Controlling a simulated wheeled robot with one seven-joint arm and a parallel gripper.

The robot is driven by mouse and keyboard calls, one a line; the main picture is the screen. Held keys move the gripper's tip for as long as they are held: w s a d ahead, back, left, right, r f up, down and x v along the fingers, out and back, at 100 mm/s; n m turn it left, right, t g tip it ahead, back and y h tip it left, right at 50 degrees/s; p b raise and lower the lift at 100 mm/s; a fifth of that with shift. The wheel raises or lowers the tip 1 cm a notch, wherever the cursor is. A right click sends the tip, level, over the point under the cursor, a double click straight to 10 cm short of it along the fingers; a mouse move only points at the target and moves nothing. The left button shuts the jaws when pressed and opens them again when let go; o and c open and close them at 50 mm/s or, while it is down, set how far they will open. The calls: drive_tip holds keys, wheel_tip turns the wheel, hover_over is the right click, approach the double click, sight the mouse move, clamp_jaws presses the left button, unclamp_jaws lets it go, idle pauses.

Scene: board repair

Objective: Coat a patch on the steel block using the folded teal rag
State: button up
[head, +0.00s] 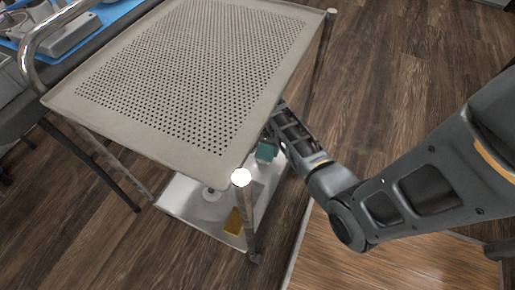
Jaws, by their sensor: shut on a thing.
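The folded teal rag (266,152) shows as a small teal shape above the lower shelf of a cart, below the edge of the cart's top. My gripper (266,142) reaches in from the right under that top and is shut on the rag. The cart top and the dark gripper body hide part of the fingers. A grey shape (258,187) on the lower shelf, behind the front corner post, may be the steel block, but it is too small and covered to be sure. I cannot tell whether the rag touches it.
The cart's perforated top (190,75) is bare and overhangs the lower shelf (185,203). A corner post (249,215) stands near my arm. A blue-topped bench is at upper left.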

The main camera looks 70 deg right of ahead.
sight(263, 151)
drive_tip(key=shift+w+d+r+m+b, duration=0.3)
drive_tip(key=shift+w+d+r+m, duration=0.1)
drive_tip(key=shift+w+d+r, duration=0.3)
wheel_tip(263, 151, down, 6)
drive_tip(key=b, duration=0.6)
drive_tip(key=shift+f+b, duration=0.3)
drive_tip(key=shift+f, duration=0.15)
idle(0.6)
drive_tip(key=shift+f+p, duration=0.1)
drive_tip(key=shift+p, duration=0.25)
idle(1.7)
wheel_tip(263, 151, up, 7)
drive_tip(key=p, duration=0.8)
drive_tip(key=shift+a, duration=0.1)
idle(0.9)
